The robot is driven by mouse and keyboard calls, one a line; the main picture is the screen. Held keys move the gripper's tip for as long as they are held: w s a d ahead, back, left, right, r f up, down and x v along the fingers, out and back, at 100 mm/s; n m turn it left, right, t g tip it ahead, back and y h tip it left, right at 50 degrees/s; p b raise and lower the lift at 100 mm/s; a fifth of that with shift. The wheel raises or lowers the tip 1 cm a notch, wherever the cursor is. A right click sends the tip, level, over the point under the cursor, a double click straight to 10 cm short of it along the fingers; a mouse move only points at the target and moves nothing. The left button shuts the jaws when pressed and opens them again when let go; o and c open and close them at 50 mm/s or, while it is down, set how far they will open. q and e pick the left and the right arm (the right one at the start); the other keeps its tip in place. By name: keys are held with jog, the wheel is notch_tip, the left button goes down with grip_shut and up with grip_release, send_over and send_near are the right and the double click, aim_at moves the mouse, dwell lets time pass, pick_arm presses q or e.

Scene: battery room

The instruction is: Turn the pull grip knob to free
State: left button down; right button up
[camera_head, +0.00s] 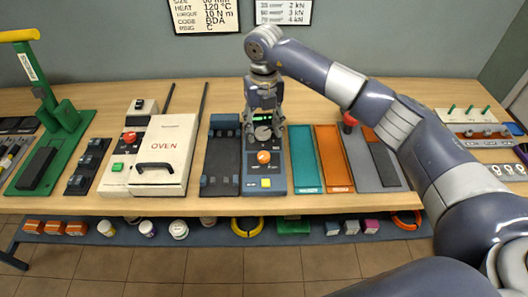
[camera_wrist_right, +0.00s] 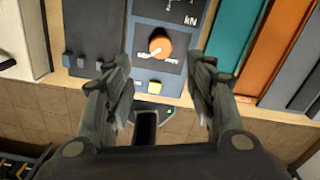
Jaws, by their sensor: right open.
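The orange knob (camera_head: 264,157) with a pale pointer sits on the front part of a dark blue tester panel. It also shows in the right wrist view (camera_wrist_right: 157,44), where its pointer slants toward the lower left; the small lettering beside it is not readable. A yellow button (camera_head: 266,183) is in front of the knob. My right gripper (camera_head: 264,129) points down over the panel, behind the knob in the head view. In the right wrist view (camera_wrist_right: 157,73) its fingers are spread, with nothing between them, and the knob lies beyond the fingertips. My left gripper is not in view.
Left of the panel is a dark fixture (camera_head: 221,170), then the white oven (camera_head: 164,150). On the right are a teal tray (camera_head: 305,170), an orange tray (camera_head: 333,170) and a grey stand with a red knob (camera_head: 349,119). My right arm spans above the right side.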

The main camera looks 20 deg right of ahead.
aim_at(264, 155)
notch_tip(264, 155, down, 9)
jog(key=p, duration=0.3)
jog(key=shift+f, duration=0.85)
jog(key=shift+c, duration=0.6)
jog(key=c, duration=1)
